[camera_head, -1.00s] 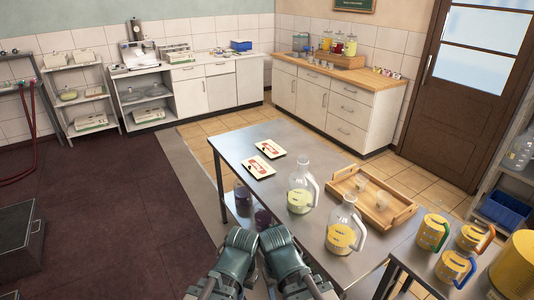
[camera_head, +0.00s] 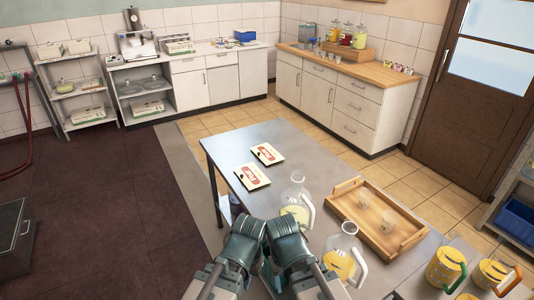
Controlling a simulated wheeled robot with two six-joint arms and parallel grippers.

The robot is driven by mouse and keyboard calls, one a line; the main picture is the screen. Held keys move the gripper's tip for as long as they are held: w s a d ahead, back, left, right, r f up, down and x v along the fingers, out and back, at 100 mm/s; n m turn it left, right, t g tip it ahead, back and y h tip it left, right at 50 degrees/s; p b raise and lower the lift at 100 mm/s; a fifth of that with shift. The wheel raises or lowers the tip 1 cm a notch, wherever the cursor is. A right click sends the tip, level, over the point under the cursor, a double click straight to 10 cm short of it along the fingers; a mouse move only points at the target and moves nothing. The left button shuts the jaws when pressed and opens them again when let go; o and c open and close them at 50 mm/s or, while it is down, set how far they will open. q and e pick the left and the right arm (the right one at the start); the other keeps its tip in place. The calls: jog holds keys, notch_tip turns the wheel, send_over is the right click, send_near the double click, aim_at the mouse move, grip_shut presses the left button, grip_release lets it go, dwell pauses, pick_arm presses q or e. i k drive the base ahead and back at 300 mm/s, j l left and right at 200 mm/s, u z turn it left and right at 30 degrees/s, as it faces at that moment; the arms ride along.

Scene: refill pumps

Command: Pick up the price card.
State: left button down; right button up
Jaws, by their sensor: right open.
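Two flat cream cards with red print lie apart on the grey metal table (camera_head: 232,142): one farther back (camera_head: 267,153) and one nearer (camera_head: 252,175). I cannot tell which is the price card. My left gripper (camera_head: 248,226) and right gripper (camera_head: 282,228) are side by side at the bottom middle, over the table's near left part. The right gripper is open, and I see nothing held in it. The left gripper's fingers are too hidden to tell their state. Both grippers appear on the near side of the cards, apart from them.
Right of the cards stand two glass jugs with yellow contents, one behind (camera_head: 296,199) and one nearer (camera_head: 343,255). A wooden tray (camera_head: 352,214) holds small clear cups. Yellow containers (camera_head: 445,267) stand at lower right. The table's far left corner is clear.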

aim_at(265, 152)
jog(key=i+j+z, duration=0.1)
jog(key=i+j, duration=0.45)
jog(key=i+j+z, duration=0.1)
jog(key=i+j, duration=0.55)
jog(key=i+j+z, duration=0.1)
jog(key=i+j, duration=0.55)
jog(key=i+j+z, duration=0.1)
jog(key=i+j, duration=0.45)
jog(key=j, duration=0.15)
